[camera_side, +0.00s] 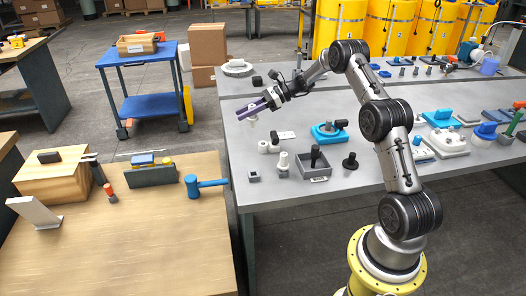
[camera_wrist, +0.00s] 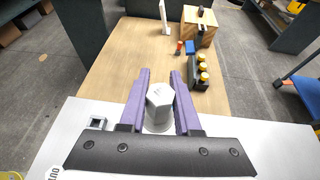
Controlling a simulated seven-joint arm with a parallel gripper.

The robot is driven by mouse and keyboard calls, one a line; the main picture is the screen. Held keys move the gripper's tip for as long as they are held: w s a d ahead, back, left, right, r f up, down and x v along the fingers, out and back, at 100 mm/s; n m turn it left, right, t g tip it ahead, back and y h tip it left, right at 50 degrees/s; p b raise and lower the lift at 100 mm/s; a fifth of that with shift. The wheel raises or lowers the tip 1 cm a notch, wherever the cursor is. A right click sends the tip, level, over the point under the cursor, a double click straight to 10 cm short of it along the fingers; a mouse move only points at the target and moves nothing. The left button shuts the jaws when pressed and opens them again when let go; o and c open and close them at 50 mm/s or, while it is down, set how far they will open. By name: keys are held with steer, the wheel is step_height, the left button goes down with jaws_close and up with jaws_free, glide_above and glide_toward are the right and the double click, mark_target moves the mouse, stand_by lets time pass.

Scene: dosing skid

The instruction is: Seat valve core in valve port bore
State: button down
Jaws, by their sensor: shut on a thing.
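My gripper (camera_wrist: 160,88) has purple fingers shut on a pale grey-white piece with a hexagonal end, which I take as the valve core (camera_wrist: 159,97). In the side view my gripper (camera_side: 253,110) is above the left part of the grey table, and a bit of the white piece shows below it. A small grey block (camera_side: 253,176) with a dark opening on top stands near the table's front left corner. It also shows left of the fingers in the wrist view (camera_wrist: 97,123). I cannot tell whether this opening is the valve port bore.
White cylinders (camera_side: 275,142), a grey post with a pale head (camera_side: 283,164), a grey tray (camera_side: 314,178) with a black upright and a black knob (camera_side: 349,162) stand nearby. A blue fixture (camera_side: 328,133) lies further right.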

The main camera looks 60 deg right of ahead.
steer(key=shift+m+t+h, duration=0.3)
steer(key=shift+m+h, duration=0.1)
steer(key=d, duration=0.1)
steer(key=s+d+f, duration=0.1)
steer(key=d+f, duration=0.1)
steer(key=shift+s+d, duration=0.2)
steer(key=shift+s, duration=0.15)
steer(key=shift+s+a+f, duration=0.1)
steer(key=shift+s+f, duration=0.05)
steer(key=shift+f, duration=4.85)
steer(key=c, duration=0.7)
jaws_free()
steer(key=shift+o, duration=0.5)
steer(key=shift+r, duration=0.2)
